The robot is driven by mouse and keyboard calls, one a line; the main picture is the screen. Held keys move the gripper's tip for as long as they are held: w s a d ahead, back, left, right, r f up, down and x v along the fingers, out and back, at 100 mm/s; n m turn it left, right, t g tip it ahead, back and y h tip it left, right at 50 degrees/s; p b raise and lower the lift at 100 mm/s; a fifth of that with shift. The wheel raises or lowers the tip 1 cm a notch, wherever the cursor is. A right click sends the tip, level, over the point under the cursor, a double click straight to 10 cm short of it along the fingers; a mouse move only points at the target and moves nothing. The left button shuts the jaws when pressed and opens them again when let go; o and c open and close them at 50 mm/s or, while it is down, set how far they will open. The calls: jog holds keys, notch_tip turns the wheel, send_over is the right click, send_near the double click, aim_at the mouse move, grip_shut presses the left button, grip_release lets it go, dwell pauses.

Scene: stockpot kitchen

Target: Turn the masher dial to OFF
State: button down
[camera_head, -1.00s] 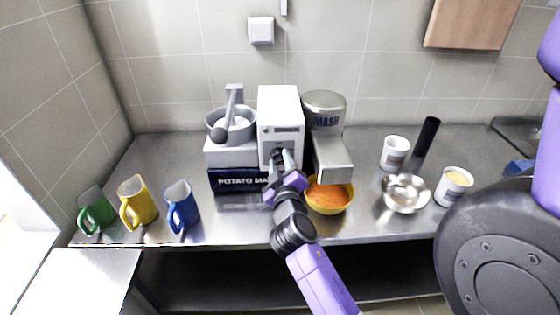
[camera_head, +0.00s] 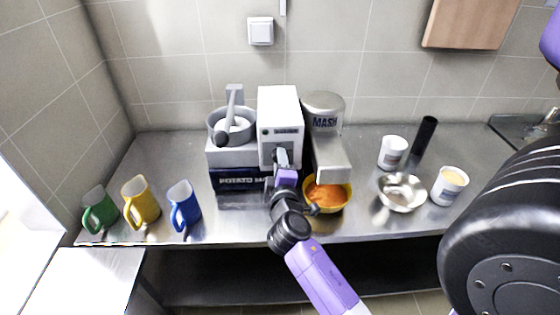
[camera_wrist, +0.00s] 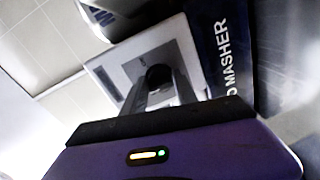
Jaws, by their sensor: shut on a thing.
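The potato masher machine has a white control box (camera_head: 279,112) at its middle, a grey bowl with a lever on the left and a metal cylinder marked MASH (camera_head: 323,112) on the right. A dark dial (camera_wrist: 158,77) on the box's front shows between my fingers in the wrist view. My gripper (camera_head: 282,158) is at the box's front face, shut on the dial; its fingers also show in the wrist view (camera_wrist: 160,92). My gripper hides most of the dial in the head view, and I cannot read its setting.
A yellow bowl of orange mash (camera_head: 328,194) sits under the spout, close right of my arm. Green (camera_head: 99,210), yellow (camera_head: 141,201) and blue (camera_head: 184,205) mugs stand at left. A metal bowl (camera_head: 402,192) and white tubs (camera_head: 449,186) stand at right.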

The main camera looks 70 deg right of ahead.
dwell(0.4)
jog(key=c, duration=1)
grip_release()
jog(key=b+v, duration=0.2)
jog(key=v, duration=0.5)
jog(key=shift+s+a+b, duration=0.2)
jog(key=shift+a+b, duration=0.1)
jog(key=shift+a, duration=0.05)
